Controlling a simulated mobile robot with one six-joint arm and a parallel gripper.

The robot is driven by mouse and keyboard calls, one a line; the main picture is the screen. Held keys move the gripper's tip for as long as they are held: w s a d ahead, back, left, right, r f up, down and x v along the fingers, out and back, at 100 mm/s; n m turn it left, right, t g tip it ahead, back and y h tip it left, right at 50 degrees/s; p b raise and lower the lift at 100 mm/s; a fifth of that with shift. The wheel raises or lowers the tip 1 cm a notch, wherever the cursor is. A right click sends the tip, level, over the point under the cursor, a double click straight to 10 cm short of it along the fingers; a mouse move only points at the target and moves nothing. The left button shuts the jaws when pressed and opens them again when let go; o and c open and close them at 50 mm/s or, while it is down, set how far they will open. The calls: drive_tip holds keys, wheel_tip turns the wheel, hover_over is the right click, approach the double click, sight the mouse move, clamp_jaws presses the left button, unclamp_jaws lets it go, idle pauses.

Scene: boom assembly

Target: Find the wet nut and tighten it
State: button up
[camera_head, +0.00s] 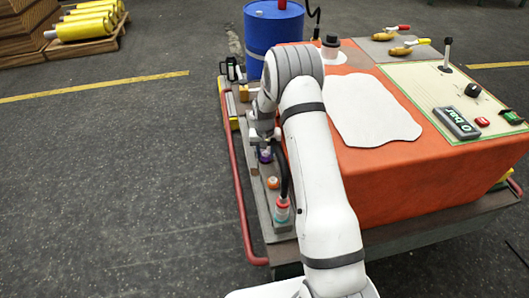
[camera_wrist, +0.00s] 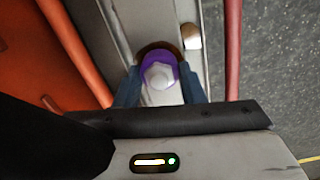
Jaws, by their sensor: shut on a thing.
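A purple ring-shaped part (camera_wrist: 150,58) with a pale centre shows in the wrist view. I take it for a nut or fitting, but cannot tell whether it is wet. My gripper (camera_wrist: 160,84) is shut on it, with one blue-grey finger on each side. In the head view, the purple part (camera_head: 264,156) is partly visible below my gripper (camera_head: 262,140), on the narrow ledge left of the orange housing. My arm hides part of this ledge. An orange round part (camera_head: 273,182) sits just nearer along the ledge, apart from my gripper.
A red rail (camera_head: 239,190) borders the ledge. A red-and-white bottle-like part (camera_head: 281,210) stands at the near end. The orange housing (camera_head: 375,170) carries a white sheet (camera_head: 370,110) and a control panel (camera_head: 455,90). A blue drum (camera_head: 272,30) stands behind.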

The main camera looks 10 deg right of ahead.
drive_tip(key=o, duration=1)
drive_tip(key=shift+r+p, duration=0.85)
drive_tip(key=shift+r, duration=3.1)
wheel_tip(320, 180, up, 14)
drive_tip(key=p, duration=0.5)
hover_over(265, 154)
drive_tip(key=s, duration=0.4)
drive_tip(key=s+r+t+p, duration=0.1)
drive_tip(key=s+r+p, duration=0.1)
drive_tip(key=s+r, duration=0.3)
drive_tip(key=s+r+p, duration=0.2)
drive_tip(key=s+r, duration=0.1)
drive_tip(key=r, duration=0.5)
drive_tip(key=s+r+n+p, duration=0.1)
drive_tip(key=s+r+p, duration=0.4)
drive_tip(key=s+r, duration=0.3)
drive_tip(key=s+r+n+t+p, duration=0.1)
drive_tip(key=s+r+p, duration=0.4)
drive_tip(key=s, duration=1)
wheel_tip(265, 154, up, 4)
drive_tip(key=shift+f+t, duration=0.25)
drive_tip(key=shift+t, duration=0.05)
